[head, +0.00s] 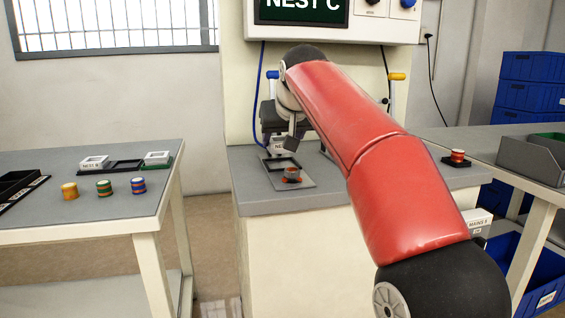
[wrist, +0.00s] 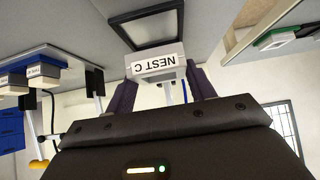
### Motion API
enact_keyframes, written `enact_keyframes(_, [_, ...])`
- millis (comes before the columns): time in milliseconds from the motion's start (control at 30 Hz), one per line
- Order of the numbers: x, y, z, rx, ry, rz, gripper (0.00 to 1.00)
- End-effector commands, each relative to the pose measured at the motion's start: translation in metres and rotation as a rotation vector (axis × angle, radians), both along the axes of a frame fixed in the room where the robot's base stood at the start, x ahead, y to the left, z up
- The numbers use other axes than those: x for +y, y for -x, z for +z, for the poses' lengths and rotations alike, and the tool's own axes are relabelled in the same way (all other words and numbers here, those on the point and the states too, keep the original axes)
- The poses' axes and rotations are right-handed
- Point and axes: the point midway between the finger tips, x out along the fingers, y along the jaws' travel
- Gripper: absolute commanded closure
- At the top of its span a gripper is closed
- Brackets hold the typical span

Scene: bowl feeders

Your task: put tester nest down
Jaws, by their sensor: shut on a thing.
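My gripper (wrist: 160,86) is shut on the tester nest, a white block labelled NEST C (wrist: 156,66), in the wrist view. In the head view the nest (head: 280,145) shows as a small white piece below the gripper, partly hidden by it. A black square frame (wrist: 146,24) lies right by the nest in the wrist view. In the head view this frame (head: 283,163) sits on a grey plate (head: 300,184) on the tester bench. I cannot tell whether nest and frame touch. A display (head: 303,8) reads NEST C.
A round red-banded piece (head: 292,173) stands at the plate's front. The left table (head: 110,212) holds a white nest labelled NEST B (head: 94,162), an empty black frame (head: 125,165), a green-edged nest (head: 157,158) and coloured round pieces. Grey bins (head: 530,158) stand right.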

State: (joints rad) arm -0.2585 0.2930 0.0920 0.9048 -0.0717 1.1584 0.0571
Motion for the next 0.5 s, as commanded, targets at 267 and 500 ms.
enact_keyframes(267, [0.0, 0.0, -0.035, 0.0, 0.0, -0.001, 0.76])
enact_keyframes(500, [0.0, 0.0, -0.034, 0.0, 0.0, 0.0, 0.76])
